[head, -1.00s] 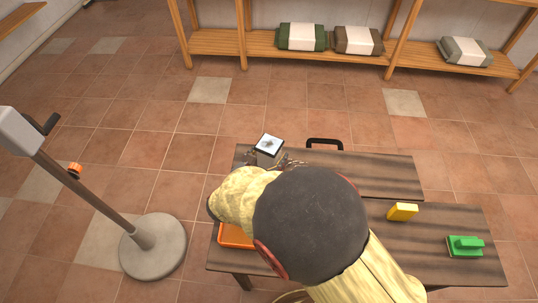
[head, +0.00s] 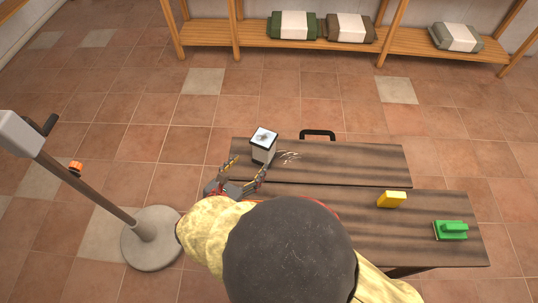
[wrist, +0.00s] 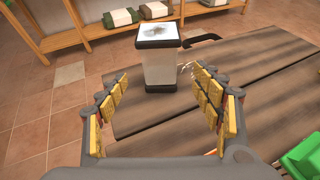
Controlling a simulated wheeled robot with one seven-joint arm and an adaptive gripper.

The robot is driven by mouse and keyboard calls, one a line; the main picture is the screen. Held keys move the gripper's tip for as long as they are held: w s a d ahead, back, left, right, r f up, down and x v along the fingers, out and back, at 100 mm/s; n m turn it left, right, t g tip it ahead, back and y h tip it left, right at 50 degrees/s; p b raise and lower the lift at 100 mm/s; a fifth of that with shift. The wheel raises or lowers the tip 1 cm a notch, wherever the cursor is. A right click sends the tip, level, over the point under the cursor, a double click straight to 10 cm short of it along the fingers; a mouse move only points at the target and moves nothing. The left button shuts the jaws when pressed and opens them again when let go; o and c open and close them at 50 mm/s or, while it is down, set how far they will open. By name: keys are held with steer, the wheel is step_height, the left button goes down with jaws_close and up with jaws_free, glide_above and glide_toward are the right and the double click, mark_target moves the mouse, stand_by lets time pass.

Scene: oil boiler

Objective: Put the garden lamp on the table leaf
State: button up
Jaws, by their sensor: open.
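The garden lamp (head: 262,155) is a pale box with a dark rim and base and a panel on top. It stands upright near the far left corner of the table leaf (head: 350,165), the far section of the brown wooden table. The wrist view shows the lamp (wrist: 160,66) with its dark base on the wood of the leaf (wrist: 245,75). My gripper (head: 249,165) is open and empty on the near side of the lamp, its fingers spread apart. In the wrist view a gap shows between the fingers and the lamp.
A yellow block (head: 391,199) and a green block-shaped thing (head: 451,230) lie on the nearer table section (head: 365,225). A black handle (head: 318,134) sticks out at the leaf's far edge. A post on a round base (head: 152,240) stands left. Shelves (head: 210,40) with bundles are behind.

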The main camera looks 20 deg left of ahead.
steer(key=shift+r, duration=0.1)
steer(key=w+r+n+y, duration=0.1)
steer(key=w+r+n, duration=0.1)
steer(key=w+r, duration=0.1)
steer(key=w+r+n+g+y, duration=0.1)
steer(key=w+r+n+y, duration=0.1)
steer(key=w+r+n, duration=0.1)
steer(key=w+a+r+n+y, duration=0.1)
steer(key=w+r+n, duration=0.2)
steer(key=w+r, duration=0.1)
steer(key=shift+w+r+y, duration=0.2)
steer(key=shift+r+y, duration=0.1)
steer(key=shift+r, duration=0.05)
steer(key=w+d+r+n+g+y, duration=0.2)
steer(key=d+r+n+g+y, duration=0.1)
steer(key=d+r+n, duration=0.9)
steer(key=s+d+n+g+h, duration=0.1)
steer(key=s+d+n, duration=0.4)
steer(key=d, duration=0.5)
steer(key=s+d+n+g+h, duration=0.1)
steer(key=s+d+n+h, duration=0.2)
steer(key=s+d+n, duration=0.3)
steer(key=s+d+f+n+g+h, duration=0.1)
steer(key=s+d+n, duration=0.5)
steer(key=d, duration=0.8)
steer(key=shift+s+g+h, duration=0.4)
steer(key=shift+s+h, duration=0.3)
steer(key=shift+s, duration=0.5)
